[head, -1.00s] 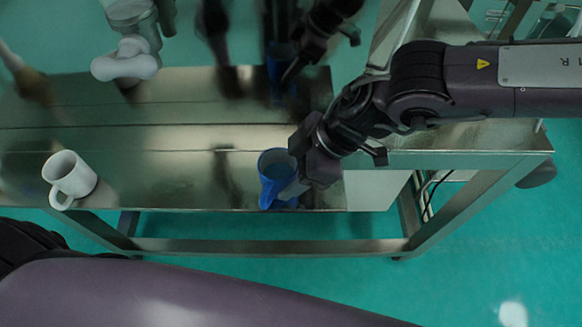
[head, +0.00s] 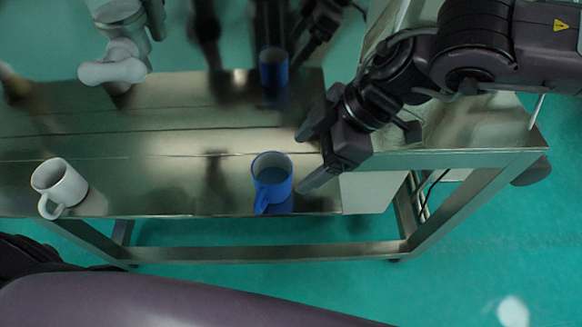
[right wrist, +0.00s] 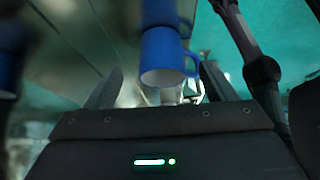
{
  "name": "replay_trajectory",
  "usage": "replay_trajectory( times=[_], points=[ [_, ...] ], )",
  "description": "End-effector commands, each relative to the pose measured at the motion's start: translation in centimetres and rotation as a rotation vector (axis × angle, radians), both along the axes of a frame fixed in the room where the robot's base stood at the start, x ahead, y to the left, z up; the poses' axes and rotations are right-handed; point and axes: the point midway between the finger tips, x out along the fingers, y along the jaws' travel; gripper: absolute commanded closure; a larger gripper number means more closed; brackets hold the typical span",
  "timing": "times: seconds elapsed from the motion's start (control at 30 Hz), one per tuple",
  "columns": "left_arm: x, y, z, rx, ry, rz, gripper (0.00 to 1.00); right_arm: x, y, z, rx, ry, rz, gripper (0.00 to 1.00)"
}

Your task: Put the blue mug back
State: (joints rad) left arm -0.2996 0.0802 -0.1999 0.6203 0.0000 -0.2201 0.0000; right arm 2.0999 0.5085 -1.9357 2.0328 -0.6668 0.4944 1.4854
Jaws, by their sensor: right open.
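The blue mug (head: 272,178) stands upright near the front edge of the metal table (head: 130,190), its handle toward the front edge. My right gripper (head: 303,160) is open and empty just to the right of the mug, apart from it in the head view. In the right wrist view the blue mug (right wrist: 163,52) shows ahead, between the open fingers (right wrist: 160,88). My left gripper is not in view.
A white mug (head: 62,184) stands at the table's left front. A grey metal fixture (head: 118,62) is at the upper left. A shiny back panel shows a blue reflection (head: 273,66). The table between the mugs is clear.

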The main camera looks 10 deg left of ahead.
Motion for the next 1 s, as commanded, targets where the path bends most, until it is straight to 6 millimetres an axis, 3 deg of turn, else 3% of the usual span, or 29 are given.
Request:
replay_trajectory(
  times=[0.13, 0.33, 0.87, 1.0],
  points=[
    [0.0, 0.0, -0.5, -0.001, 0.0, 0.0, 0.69, 0.5, -1.5, 2.3, 0.003, -0.003, -0.002, 0.23],
    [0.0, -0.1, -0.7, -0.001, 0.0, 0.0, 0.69, 0.7, -2.5, 4.0, 0.0, -0.001, -0.001, 0.23],
    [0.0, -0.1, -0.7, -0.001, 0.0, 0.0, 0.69, 0.7, -2.6, 4.3, 0.0, 0.0, 0.0, 0.23],
    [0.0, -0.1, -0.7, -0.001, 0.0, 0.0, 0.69, 0.2, -1.7, 3.7, 0.026, -0.007, 0.028, 0.23]
  ],
)
